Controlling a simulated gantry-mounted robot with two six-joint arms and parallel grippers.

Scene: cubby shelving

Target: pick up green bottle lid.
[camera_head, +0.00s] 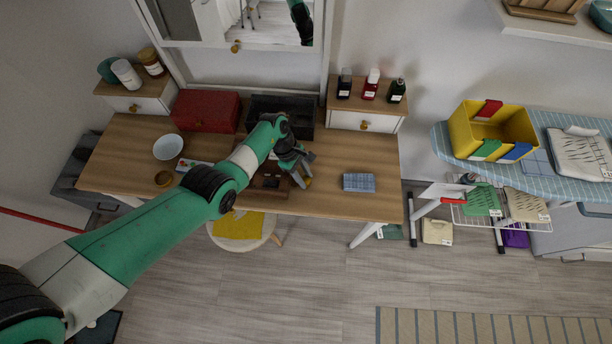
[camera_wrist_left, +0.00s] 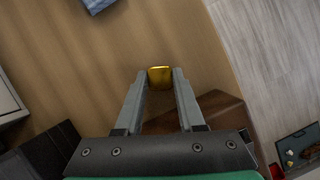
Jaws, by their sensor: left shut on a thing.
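My left gripper (camera_head: 302,178) is over the wooden table, above and beside a dark brown box. In the left wrist view its fingertips (camera_wrist_left: 160,76) are shut on a small shiny gold-yellow piece (camera_wrist_left: 160,75); it also shows in the head view (camera_head: 308,182). It looks like a lid, but I cannot tell for sure. A dark green bottle (camera_head: 397,92) with a black top stands on the right drawer unit, beside a red bottle (camera_head: 371,86) and a dark bottle (camera_head: 344,85), apart from the gripper. My right gripper is not in view.
The brown box (camera_wrist_left: 210,112) lies below the fingers. A folded blue cloth (camera_head: 358,182) lies to the right on the table (camera_head: 335,155). A red box (camera_head: 206,110) and a black tray (camera_head: 318,118) stand at the back. A white bowl (camera_head: 168,147) is at left.

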